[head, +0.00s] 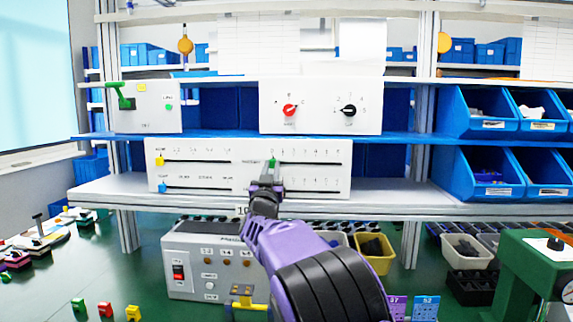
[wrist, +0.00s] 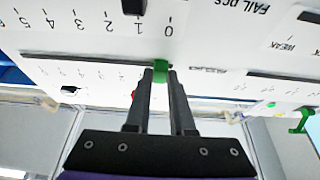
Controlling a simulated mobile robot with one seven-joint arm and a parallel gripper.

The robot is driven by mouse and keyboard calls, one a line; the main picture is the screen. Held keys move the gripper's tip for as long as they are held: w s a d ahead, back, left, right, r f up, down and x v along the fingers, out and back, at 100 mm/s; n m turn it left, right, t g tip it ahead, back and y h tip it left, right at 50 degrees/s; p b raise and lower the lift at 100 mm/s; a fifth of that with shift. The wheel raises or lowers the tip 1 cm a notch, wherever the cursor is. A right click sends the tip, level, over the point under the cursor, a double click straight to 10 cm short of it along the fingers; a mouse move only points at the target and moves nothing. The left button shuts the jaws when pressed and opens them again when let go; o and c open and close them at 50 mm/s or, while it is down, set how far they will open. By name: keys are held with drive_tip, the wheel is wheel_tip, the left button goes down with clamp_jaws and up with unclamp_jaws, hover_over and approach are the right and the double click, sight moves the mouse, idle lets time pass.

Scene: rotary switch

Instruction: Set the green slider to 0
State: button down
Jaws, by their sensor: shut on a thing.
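The green slider (head: 272,162) sits at the left end of the upper right slot on the lower white panel (head: 240,184). In the wrist view, which is upside down, the green slider (wrist: 160,71) is between my two fingertips. My gripper (wrist: 160,76) is shut on it, with a finger on each side. In the head view my gripper (head: 269,180) reaches up to the panel from below. The green slider's own digits are too small to read; it stands at or close to the low end of its scale.
A yellow slider (head: 160,161) and a blue slider (head: 163,187) are at the panel's left. A black slider (wrist: 133,5) sits near 1 in the row below the green one. A panel with red and black knobs (head: 320,106) is above. Blue bins (head: 487,171) stand right.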

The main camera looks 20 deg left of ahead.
drive_tip(key=shift+s+a, duration=0.15)
drive_tip(key=shift+a, duration=0.25)
drive_tip(key=shift+r, duration=0.1)
drive_tip(key=c, duration=0.8)
unclamp_jaws()
drive_tip(key=shift+a, duration=0.1)
drive_tip(key=shift+o, duration=0.2)
drive_tip(key=b+v, duration=0.2)
drive_tip(key=v, duration=1.5)
drive_tip(key=shift+s, duration=0.2)
